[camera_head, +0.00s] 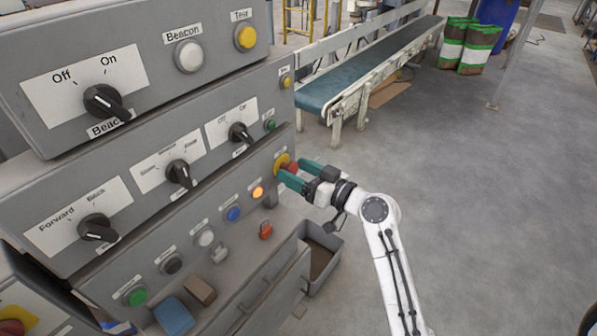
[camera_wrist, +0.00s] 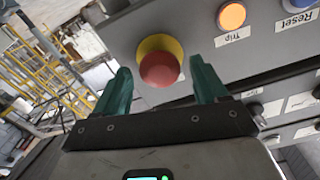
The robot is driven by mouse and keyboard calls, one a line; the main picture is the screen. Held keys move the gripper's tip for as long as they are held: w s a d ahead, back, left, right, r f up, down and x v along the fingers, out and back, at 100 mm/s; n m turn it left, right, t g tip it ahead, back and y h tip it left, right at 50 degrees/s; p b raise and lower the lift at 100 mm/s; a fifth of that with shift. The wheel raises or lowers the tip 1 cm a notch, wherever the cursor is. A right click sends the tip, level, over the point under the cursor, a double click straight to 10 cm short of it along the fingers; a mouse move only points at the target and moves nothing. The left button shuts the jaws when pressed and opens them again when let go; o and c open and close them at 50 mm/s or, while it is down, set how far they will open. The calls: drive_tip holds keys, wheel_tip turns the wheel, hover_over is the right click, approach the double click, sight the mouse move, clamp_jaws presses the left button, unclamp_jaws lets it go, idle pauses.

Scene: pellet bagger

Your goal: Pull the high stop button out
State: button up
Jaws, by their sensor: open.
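The stop button is a red mushroom head (camera_wrist: 160,69) on a yellow collar (camera_wrist: 157,46), mounted on the grey panel. The fingers look open, with visible gaps to the button. Whether a fingertip touches it I cannot tell.
An orange trip light (camera_head: 258,192) and a blue reset button (camera_head: 234,214) are left of the stop button. A grey bin (camera_head: 331,240) stands beneath. A conveyor (camera_head: 352,75) is behind; the floor to the right is clear.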

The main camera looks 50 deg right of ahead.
drive_tip(key=shift+s, duration=0.1)
drive_tip(key=s+b, duration=0.3)
drive_tip(key=s, duration=0.7)
drive_tip(key=shift+s+d, duration=0.2)
drive_tip(key=shift+s, duration=0.1)
drive_tip(key=s+a+f+n+g+y, duration=0.25)
drive_tip(key=a+f+g, duration=0.65)
drive_tip(key=a+f, duration=0.55)
drive_tip(key=s+f+g+h, duration=0.3)
drive_tip(key=s+f+g, duration=0.4)
drive_tip(key=s, duration=0.5)
drive_tip(key=shift+a+f+m+g, duration=0.2)
drive_tip(key=shift+a+m+g, duration=0.15)
drive_tip(key=shift+a+g, duration=0.15)
